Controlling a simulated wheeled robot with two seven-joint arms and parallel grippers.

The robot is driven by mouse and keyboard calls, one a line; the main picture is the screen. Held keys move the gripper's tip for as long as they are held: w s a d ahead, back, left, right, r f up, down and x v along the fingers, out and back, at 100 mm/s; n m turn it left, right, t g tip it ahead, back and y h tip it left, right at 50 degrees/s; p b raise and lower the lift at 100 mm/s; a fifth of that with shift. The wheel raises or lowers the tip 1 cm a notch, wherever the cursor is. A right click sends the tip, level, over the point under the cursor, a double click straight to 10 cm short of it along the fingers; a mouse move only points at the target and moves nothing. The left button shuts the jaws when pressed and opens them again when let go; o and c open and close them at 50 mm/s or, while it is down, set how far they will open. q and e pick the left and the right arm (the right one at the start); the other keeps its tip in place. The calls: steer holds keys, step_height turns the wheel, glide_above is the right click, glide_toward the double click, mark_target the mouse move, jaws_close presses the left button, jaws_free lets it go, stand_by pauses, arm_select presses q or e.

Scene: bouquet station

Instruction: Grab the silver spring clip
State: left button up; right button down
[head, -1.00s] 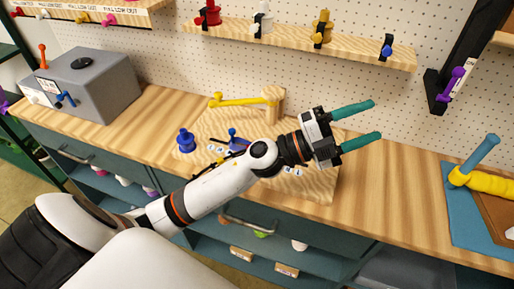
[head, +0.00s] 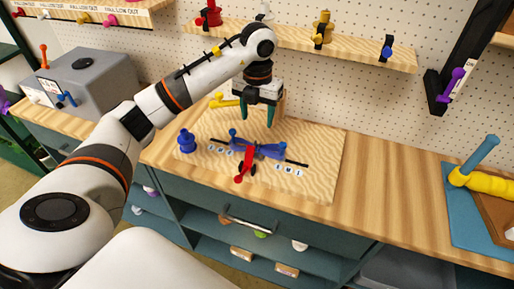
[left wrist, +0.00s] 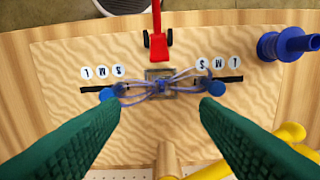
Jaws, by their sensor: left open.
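A wire clip-like piece with looped silvery-purple arms (left wrist: 140,89) and blue round ends lies across a small grey square plate (left wrist: 160,76) on the pale wooden board (left wrist: 60,55). It shows blue-purple in the head view (head: 268,151); I cannot tell for sure that it is the silver spring clip. My left gripper (head: 258,118) points down above the board's back part. In the left wrist view its open green fingers (left wrist: 158,112) lie either side of the piece's middle, apart from it, with nothing between them. My right gripper is not in view.
A red lever piece (head: 244,165) stands at the board's front beside the clip-like piece. A blue spool-like piece (head: 186,141) stands at the board's left. A yellow bar (head: 222,103) lies behind. A shelf (head: 350,49) hangs above. The counter right of the board (head: 395,180) is clear.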

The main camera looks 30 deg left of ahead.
arm_select(q)
steer(key=p, duration=0.2)
glide_above(257, 143)
steer(key=f, duration=0.6)
steer(key=shift+s+d, duration=0.2)
steer(key=f, duration=0.1)
steer(key=f+p, duration=0.1)
steer(key=f, duration=0.2)
steer(key=shift+w+a+f+p, duration=0.1)
steer(key=shift+w+a+p, duration=0.15)
steer(key=shift+p, duration=0.15)
steer(key=shift+f, duration=0.55)
steer(key=c, duration=1.1)
